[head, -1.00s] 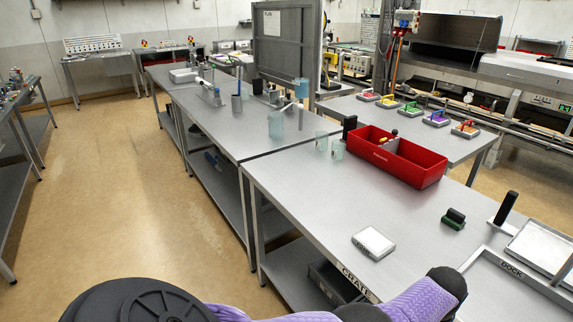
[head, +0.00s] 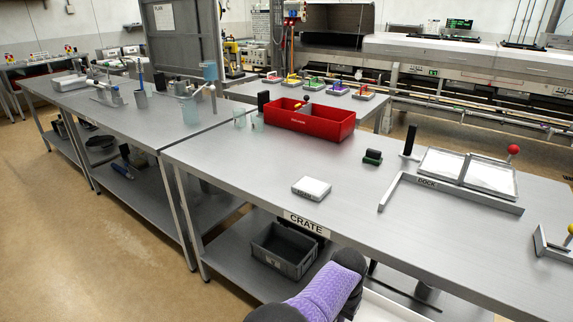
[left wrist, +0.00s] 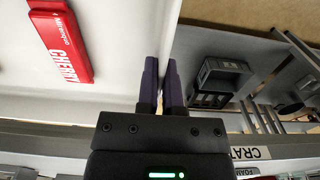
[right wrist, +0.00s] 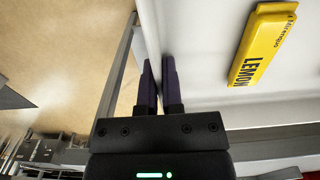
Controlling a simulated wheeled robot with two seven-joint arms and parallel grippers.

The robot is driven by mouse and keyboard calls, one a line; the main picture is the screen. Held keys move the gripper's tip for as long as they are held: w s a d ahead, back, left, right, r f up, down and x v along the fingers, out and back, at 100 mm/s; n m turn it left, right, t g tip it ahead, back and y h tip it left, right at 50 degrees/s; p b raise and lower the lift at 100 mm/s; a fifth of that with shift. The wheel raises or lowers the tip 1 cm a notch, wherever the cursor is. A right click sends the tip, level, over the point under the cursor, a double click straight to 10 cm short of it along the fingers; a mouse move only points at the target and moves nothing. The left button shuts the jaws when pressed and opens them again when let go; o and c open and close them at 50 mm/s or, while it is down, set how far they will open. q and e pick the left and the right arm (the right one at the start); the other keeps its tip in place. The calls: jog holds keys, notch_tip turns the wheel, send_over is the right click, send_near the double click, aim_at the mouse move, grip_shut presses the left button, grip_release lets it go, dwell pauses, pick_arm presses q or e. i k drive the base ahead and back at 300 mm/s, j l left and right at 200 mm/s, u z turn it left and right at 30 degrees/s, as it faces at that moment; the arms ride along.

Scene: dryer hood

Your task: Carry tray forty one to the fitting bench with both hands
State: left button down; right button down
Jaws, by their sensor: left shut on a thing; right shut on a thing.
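A white tray (head: 388,308) shows only in part at the bottom of the head view, in front of the near bench (head: 400,235). My left gripper (left wrist: 161,66) is shut on the tray's thin rim in the left wrist view. A red block marked CHERRY (left wrist: 60,38) lies on the tray there. My right gripper (right wrist: 157,64) is shut on the tray's rim in the right wrist view. A yellow block marked LEMON (right wrist: 263,43) lies on the tray there. I see no tray number and no bench labelled as fitting bench.
The near bench bears a red bin (head: 310,121), a small white box (head: 311,188), a dark-topped green block (head: 372,157) and a DOCK frame (head: 450,193). A grey crate (head: 283,250) is on its lower shelf. Bare floor (head: 90,235) lies to the left.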

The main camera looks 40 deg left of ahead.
aim_at(152, 120)
jog(key=j, duration=5.35)
